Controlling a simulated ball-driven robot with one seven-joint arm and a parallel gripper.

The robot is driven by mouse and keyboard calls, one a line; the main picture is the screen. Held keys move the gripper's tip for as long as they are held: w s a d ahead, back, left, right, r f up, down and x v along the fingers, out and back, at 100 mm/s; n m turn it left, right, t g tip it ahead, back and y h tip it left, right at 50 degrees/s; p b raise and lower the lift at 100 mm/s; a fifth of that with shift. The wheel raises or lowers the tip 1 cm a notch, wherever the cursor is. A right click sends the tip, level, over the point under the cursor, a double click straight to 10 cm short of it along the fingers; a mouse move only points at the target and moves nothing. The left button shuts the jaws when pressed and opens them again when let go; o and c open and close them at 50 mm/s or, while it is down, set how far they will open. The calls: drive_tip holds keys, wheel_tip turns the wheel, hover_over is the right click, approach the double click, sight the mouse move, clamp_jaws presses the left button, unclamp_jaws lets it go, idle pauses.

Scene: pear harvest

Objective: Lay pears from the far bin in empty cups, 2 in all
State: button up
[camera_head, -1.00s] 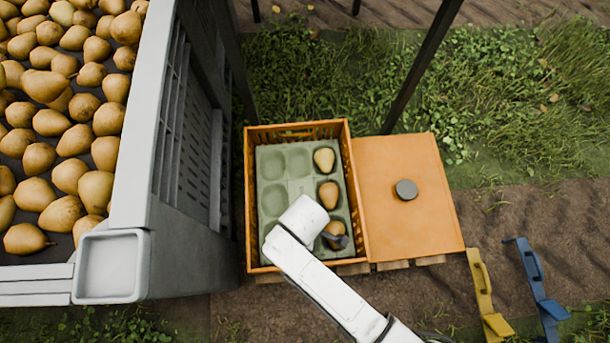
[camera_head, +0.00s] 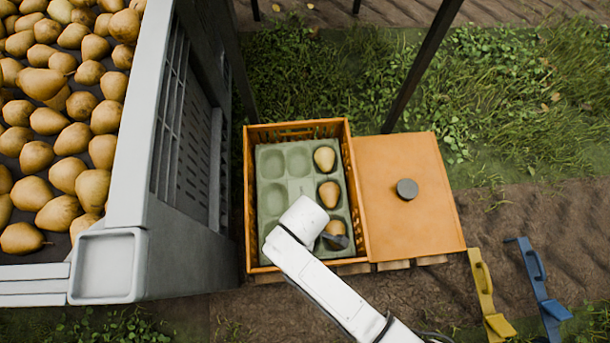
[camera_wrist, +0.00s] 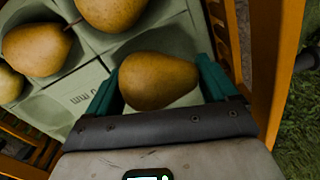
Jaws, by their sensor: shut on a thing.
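The orange crate (camera_head: 357,200) holds a green cup tray (camera_head: 286,180). The back-left cups are empty. My arm hides the front-left cups in the head view.
A large grey bin (camera_head: 130,185) full of pears (camera_head: 60,135) stands at the left. An orange lid (camera_head: 410,230) with a dark knob lies right of the crate. Yellow (camera_head: 484,290) and blue (camera_head: 540,290) brackets are at the lower right.

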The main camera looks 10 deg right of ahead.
drive_tip(key=shift+f, duration=0.35)
idle(0.3)
